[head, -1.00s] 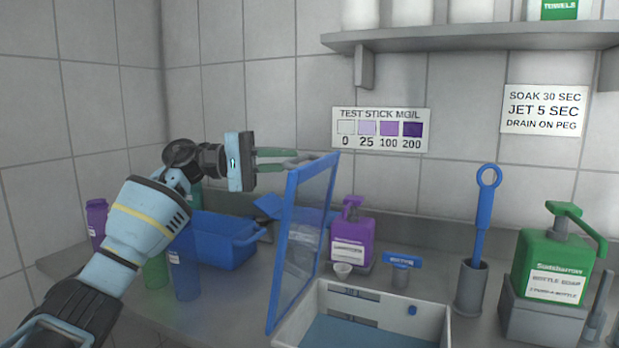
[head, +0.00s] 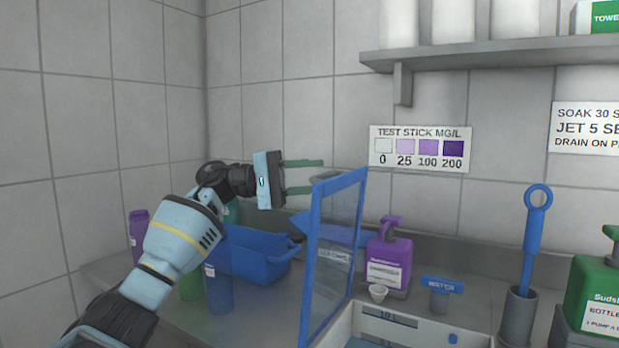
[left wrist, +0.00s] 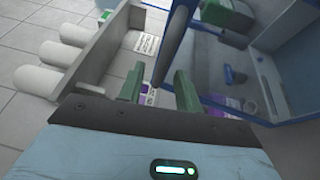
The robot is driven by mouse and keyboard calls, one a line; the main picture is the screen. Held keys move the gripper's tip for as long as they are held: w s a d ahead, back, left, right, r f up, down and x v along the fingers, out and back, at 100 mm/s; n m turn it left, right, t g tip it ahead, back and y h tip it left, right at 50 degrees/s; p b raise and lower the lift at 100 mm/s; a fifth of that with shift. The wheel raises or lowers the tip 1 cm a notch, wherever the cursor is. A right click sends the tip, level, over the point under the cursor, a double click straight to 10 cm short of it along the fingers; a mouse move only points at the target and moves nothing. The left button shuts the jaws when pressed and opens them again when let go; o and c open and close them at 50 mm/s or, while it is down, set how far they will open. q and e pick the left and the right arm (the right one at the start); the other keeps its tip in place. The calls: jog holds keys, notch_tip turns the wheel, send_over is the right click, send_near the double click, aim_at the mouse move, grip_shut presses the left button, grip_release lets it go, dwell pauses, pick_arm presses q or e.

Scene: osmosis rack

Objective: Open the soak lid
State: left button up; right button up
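The soak lid (head: 336,258) is a clear panel in a blue frame. It stands nearly upright at the left edge of the white soak tub (head: 412,322), whose top is uncovered. My left gripper (head: 322,177) is open beside the upper edge of the lid, its two green fingers pointing right. In the left wrist view the open fingers (left wrist: 160,88) show apart, with the blue frame bar (left wrist: 176,40) just beyond and between them. I cannot tell whether they touch it. My right gripper is not in view.
Left of the lid are a blue bin (head: 262,256) and several bottles (head: 217,285). A shelf (head: 480,54) runs above.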

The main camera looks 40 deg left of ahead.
pick_arm(q)
jog(key=b+v, duration=0.1)
jog(key=v, duration=0.6)
jog(key=shift+s+a, duration=0.25)
jog(key=shift+a, duration=0.1)
dwell(0.4)
jog(key=shift+f, duration=0.15)
